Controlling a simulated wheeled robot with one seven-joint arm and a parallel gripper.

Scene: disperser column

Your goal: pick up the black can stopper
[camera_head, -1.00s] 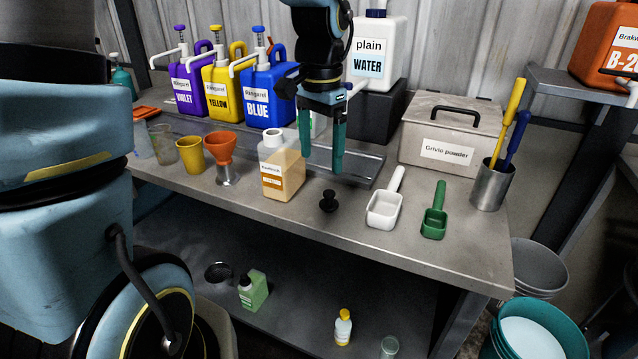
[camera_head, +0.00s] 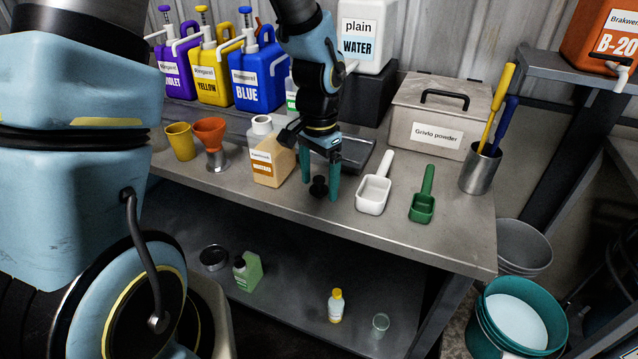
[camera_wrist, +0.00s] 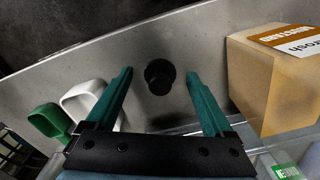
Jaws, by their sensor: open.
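The black can stopper (camera_head: 319,187) stands on the metal table near its front edge. It also shows in the wrist view (camera_wrist: 160,76), round and dark, between and just beyond the fingertips. My gripper (camera_head: 320,190) is open with its two teal fingers on either side of the stopper in the head view. In the wrist view the open fingers (camera_wrist: 160,78) have clear space to the stopper on both sides. I cannot tell the exact height of the fingertips over the table.
A tan bottle (camera_head: 270,160) stands close to the left of my gripper. A white scoop (camera_head: 374,192) and a green scoop (camera_head: 422,205) lie to the right. A grey powder box (camera_head: 436,118) and a cup with tools (camera_head: 480,172) stand further right. The table's front edge is near.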

